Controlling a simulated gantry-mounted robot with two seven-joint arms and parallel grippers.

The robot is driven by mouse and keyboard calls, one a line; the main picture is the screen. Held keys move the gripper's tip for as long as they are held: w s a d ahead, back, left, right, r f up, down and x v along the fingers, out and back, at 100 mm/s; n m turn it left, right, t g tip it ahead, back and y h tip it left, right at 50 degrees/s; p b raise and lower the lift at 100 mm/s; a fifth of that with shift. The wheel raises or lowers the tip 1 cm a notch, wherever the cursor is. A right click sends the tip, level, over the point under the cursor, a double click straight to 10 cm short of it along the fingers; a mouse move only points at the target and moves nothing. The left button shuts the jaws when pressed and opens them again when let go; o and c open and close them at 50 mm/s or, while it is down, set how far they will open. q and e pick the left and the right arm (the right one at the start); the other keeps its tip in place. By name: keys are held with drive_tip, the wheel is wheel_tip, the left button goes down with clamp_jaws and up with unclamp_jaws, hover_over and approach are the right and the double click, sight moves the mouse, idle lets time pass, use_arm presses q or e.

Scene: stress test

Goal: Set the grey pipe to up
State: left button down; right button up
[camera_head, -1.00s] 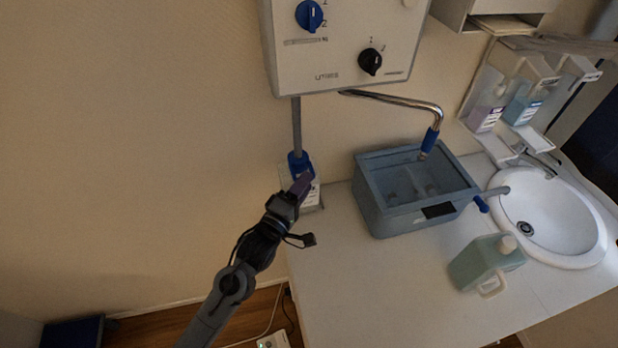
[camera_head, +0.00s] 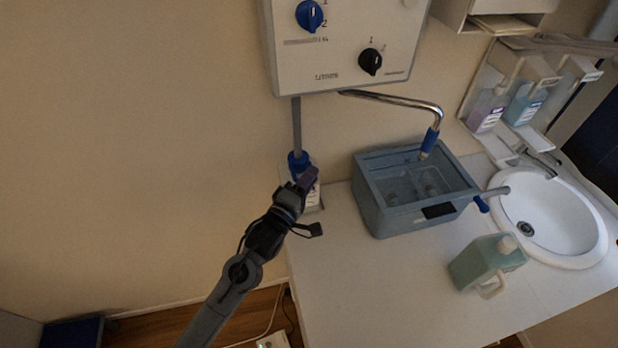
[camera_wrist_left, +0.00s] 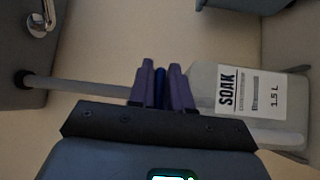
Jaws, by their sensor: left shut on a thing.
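A thin grey pipe (camera_head: 297,125) runs from the underside of the white wall box down to the pale bottle (camera_head: 312,198) on the left end of the counter. It also shows in the left wrist view (camera_wrist_left: 80,88). A blue collar (camera_head: 298,161) sits on its lower end. My left gripper (camera_head: 308,179) is at this collar. In the left wrist view its purple fingers (camera_wrist_left: 161,72) are shut with the blue part between them, beside the bottle labelled SOAK. The pipe's lower tip is hidden. My right gripper is not in view.
The wall box (camera_head: 345,45) has a blue knob (camera_head: 309,15) and a black knob (camera_head: 370,62). A chrome spout (camera_head: 405,101) hangs over a grey-blue tank (camera_head: 385,222). A green jug (camera_head: 472,264) and a sink (camera_head: 570,235) are at right. The front-left counter is clear.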

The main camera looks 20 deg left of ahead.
use_arm(q)
drive_tip(key=shift+r, duration=0.1)
wheel_tip(320, 180, up, 14)
drive_tip(key=p, duration=1.2)
drive_tip(key=c, duration=1.4)
unclamp_jaws()
drive_tip(key=shift+o, duration=1.1)
drive_tip(key=shift+f, duration=0.25)
